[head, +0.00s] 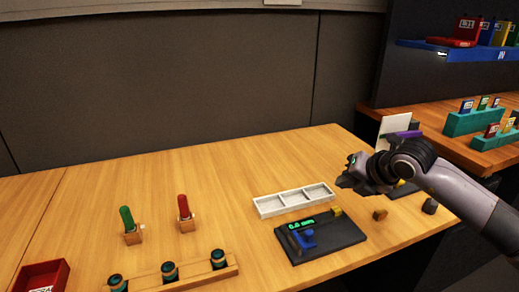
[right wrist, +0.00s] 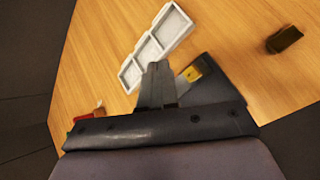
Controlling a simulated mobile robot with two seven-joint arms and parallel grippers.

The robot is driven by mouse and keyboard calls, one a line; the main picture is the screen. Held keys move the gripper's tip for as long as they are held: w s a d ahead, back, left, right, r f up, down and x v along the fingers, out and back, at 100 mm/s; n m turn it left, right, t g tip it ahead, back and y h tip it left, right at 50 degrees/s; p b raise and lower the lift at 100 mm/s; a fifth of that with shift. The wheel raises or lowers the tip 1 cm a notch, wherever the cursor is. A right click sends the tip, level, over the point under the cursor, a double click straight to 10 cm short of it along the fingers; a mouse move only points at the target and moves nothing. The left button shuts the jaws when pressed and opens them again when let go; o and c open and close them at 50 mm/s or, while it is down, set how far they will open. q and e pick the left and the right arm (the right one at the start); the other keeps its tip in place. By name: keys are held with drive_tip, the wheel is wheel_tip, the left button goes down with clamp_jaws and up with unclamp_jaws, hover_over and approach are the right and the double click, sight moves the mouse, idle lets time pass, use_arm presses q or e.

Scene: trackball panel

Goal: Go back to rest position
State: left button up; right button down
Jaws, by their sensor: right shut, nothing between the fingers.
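My right gripper (head: 345,182) is in the head view at the right, raised above the wooden table (head: 210,170) near its back right edge. Its fingers are together with nothing between them; they also show in the right wrist view (right wrist: 158,70), in front of the white tray. My left gripper is not in view. A dark panel (head: 340,246) with a green lit display, a blue part and a yellow block lies on the table below and left of my right gripper. Part of it shows in the right wrist view (right wrist: 215,88).
A white three-compartment tray (head: 293,200) lies behind the panel. Green (head: 127,219) and red (head: 184,207) handles stand in wooden holders. A wooden rack (head: 200,274) and a red bin (head: 45,277) are at the front left. Shelving (head: 470,50) stands at the right. The table's back left is clear.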

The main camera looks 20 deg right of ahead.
drive_tip(key=s+a+r+n+t+y, duration=0.15)
drive_tip(key=a+y, duration=0.25)
drive_tip(key=a, duration=0.4)
drive_tip(key=s+a+y, duration=0.2)
drive_tip(key=a+y, duration=0.3)
drive_tip(key=a, duration=0.3)
drive_tip(key=s+a+r+m+t+y, duration=0.2)
drive_tip(key=s+r+m+t, duration=0.2)
drive_tip(key=r+m+t, duration=0.35)
drive_tip(key=s+d+f+m+g+h, duration=0.2)
drive_tip(key=s+d+f+m+h, duration=0.1)
drive_tip(key=d+f+m+h, duration=0.55)
drive_tip(key=s+d+f+m+g+h, duration=0.1)
drive_tip(key=s+d+f+m+h, duration=0.15)
drive_tip(key=f+m+h, duration=0.65)
drive_tip(key=s+a+f+m+g+y, duration=0.25)
drive_tip(key=s+f+g, duration=0.3)
drive_tip(key=s, duration=0.35)
drive_tip(key=s+a+f+m+g+y, duration=0.1)
drive_tip(key=s+a+f+g+y, duration=0.15)
drive_tip(key=s+f+g, duration=0.5)
drive_tip(key=shift+w+a+f+t+y+p, duration=0.1)
drive_tip(key=shift+w+a+t+y+p, duration=0.3)
drive_tip(key=shift+w+t+p, duration=0.75)
drive_tip(key=shift+w+a+f+t+y+p, duration=0.15)
drive_tip(key=shift+w+a+t+y+p, duration=0.45)
drive_tip(key=shift+t, duration=1.05)
drive_tip(key=shift+w+a+f+t+y+p, duration=0.1)
drive_tip(key=shift+w+a+t+p, duration=0.25)
drive_tip(key=shift+t+p, duration=0.95)
